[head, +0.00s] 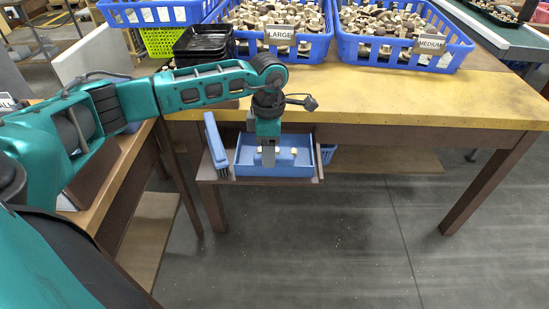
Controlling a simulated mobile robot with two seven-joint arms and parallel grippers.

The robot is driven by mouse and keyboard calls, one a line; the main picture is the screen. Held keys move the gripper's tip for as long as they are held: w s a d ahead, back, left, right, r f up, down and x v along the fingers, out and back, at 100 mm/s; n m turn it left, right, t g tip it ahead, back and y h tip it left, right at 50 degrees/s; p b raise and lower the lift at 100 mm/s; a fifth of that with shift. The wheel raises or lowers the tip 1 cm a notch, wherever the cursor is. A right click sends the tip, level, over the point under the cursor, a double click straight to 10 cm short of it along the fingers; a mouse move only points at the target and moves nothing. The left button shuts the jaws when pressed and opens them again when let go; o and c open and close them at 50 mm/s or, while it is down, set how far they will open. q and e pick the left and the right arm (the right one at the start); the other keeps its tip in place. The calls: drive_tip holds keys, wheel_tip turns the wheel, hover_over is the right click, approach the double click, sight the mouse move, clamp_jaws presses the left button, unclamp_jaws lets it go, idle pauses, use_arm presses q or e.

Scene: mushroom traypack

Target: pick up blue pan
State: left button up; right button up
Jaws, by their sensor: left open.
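The blue pan (246,168) is a shallow, rectangular tray on a small brown shelf below the front edge of the yellow table. A few small pale pieces lie in it. My left gripper (268,160) points down over the middle of the pan, with its fingers at or just above the pan. It hides part of the pan's inside, and I cannot tell whether the fingers touch it. The left gripper is open, with nothing seen held in it. My right gripper is not in view.
A blue brush (215,143) leans beside the pan on the small shelf (208,176). Blue crates of mushrooms labelled LARGE (280,36) and MEDIUM (431,44) stand on the yellow table (420,100). Black trays (205,40) are stacked at left. The floor at right is clear.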

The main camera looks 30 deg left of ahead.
use_arm(q)
drive_tip(key=f, duration=0.1)
drive_tip(key=f+b, duration=0.1)
drive_tip(key=f, duration=0.3)
drive_tip(key=shift+w, duration=0.3)
drive_tip(key=shift+c, duration=0.5)
drive_tip(key=c, duration=0.8)
drive_tip(key=shift+c, duration=0.2)
drive_tip(key=shift+r, duration=0.15)
